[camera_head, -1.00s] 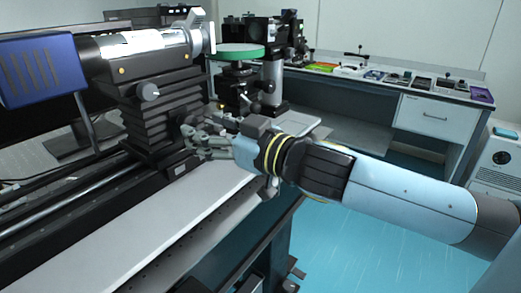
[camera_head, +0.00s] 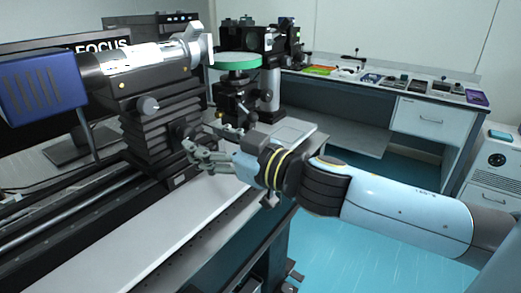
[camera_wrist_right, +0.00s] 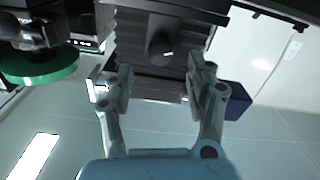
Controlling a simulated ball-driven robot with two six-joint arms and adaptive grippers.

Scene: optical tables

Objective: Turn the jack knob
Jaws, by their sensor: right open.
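The jack is a black ribbed block (camera_head: 150,140) under the silver and blue optical instrument (camera_head: 150,55). My right gripper (camera_head: 199,137) is open and empty, in front of the jack's right side and lower than this knob. In the right wrist view, my open gripper (camera_wrist_right: 160,80) points at the ribbed block (camera_wrist_right: 190,22). A dark knob with a pale mark (camera_wrist_right: 161,46) lies between and beyond its fingertips. I cannot tell whether they touch anything. My left gripper is out of view.
A pale flat plate (camera_head: 150,240) runs along the table's front beside black rails. A green disc on a stand (camera_head: 236,61) is behind my gripper. A workbench (camera_head: 365,85) with small items stands at the back right. Open blue floor lies at front right.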

